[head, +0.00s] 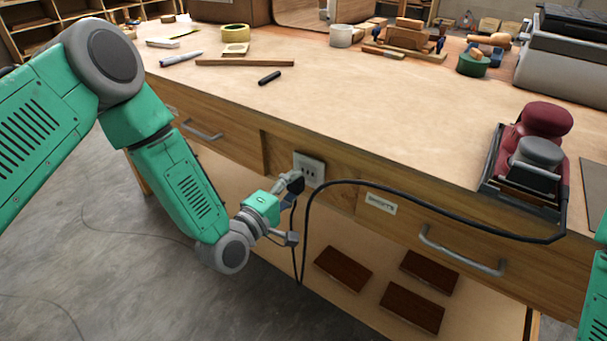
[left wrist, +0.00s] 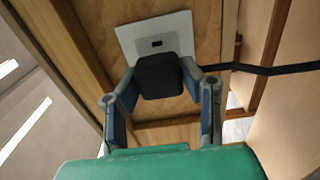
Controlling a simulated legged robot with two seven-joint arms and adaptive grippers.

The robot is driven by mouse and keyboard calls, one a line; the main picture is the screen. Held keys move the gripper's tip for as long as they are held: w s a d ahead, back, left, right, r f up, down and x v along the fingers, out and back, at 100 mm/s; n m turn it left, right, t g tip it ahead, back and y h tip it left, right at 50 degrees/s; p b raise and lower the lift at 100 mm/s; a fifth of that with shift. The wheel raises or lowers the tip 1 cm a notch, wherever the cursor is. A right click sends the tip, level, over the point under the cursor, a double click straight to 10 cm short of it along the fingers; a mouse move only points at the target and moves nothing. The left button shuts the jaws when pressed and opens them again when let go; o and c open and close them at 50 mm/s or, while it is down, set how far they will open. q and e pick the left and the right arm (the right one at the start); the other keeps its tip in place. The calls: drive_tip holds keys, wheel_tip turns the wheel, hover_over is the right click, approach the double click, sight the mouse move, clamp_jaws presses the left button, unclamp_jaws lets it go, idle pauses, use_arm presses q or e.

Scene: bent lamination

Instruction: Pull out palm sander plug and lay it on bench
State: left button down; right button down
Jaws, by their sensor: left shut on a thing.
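The black sander plug (left wrist: 160,76) is between the fingertips of my left gripper (head: 291,186), which is shut on it. The pale outlet plate (head: 309,169) is on the bench's front face, just behind the plug. In the left wrist view the plate (left wrist: 152,28) shows one dark socket above the plug. The plug covers the plate's lower part; I cannot tell whether its pins are in. The black cord (head: 400,200) arches from the plug area to the dark red and grey palm sander (head: 540,135) on the bench (head: 390,115). My right gripper is out of view.
The bench top is clear in the middle. A black marker (head: 269,78), a wooden strip (head: 245,63) and tape rolls lie toward the back. A drawer handle (head: 460,253) juts out below the cord. Dark wood blocks (head: 412,308) lie on the lower shelf.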

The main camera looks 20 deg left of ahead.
use_arm(q)
drive_tip(key=shift+p+v, duration=0.3)
drive_tip(key=shift+v, duration=1.05)
